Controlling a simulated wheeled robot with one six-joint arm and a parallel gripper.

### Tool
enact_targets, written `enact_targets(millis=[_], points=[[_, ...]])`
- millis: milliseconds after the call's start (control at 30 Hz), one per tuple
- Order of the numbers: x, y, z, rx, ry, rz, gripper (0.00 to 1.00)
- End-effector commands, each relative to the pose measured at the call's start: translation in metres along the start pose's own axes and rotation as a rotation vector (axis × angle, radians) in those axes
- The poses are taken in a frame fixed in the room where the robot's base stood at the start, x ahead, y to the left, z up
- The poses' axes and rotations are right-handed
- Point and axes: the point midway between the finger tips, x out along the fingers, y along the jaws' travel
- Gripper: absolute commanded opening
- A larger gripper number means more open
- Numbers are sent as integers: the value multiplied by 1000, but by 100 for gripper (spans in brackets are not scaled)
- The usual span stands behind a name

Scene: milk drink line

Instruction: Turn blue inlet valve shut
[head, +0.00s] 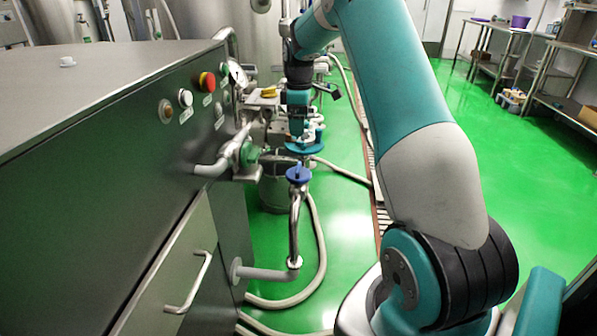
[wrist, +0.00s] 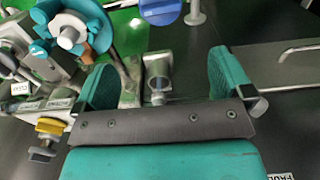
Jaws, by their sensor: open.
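A blue valve handle (head: 298,174) sits on top of a bent steel pipe in front of the dark steel machine in the head view. It also shows at the top edge of the wrist view (wrist: 160,11), partly cut off, beyond my fingertips. My gripper (wrist: 165,75) is open, with two teal fingers spread and nothing between them touching either one. In the head view my gripper (head: 299,132) points down, behind the blue handle and apart from it. A teal handwheel (head: 305,148) is close below my gripper there; it shows upper left in the wrist view (wrist: 92,22).
A yellow handle (head: 269,92) is on the pipework, also lower left in the wrist view (wrist: 50,126). The steel machine (head: 95,120) with buttons and a red stop knob (head: 207,81) blocks the left. Hoses (head: 320,250) lie on the green floor. Open floor lies right.

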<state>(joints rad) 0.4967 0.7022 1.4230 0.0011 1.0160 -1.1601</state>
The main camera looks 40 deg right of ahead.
Motion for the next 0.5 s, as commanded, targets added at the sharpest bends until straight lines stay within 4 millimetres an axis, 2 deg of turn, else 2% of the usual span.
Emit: enact_targets(millis=[100,500], points=[[30,-1,0,-1,-2,-5,98],[118,-2,-1,-1,-1,-4,98]])
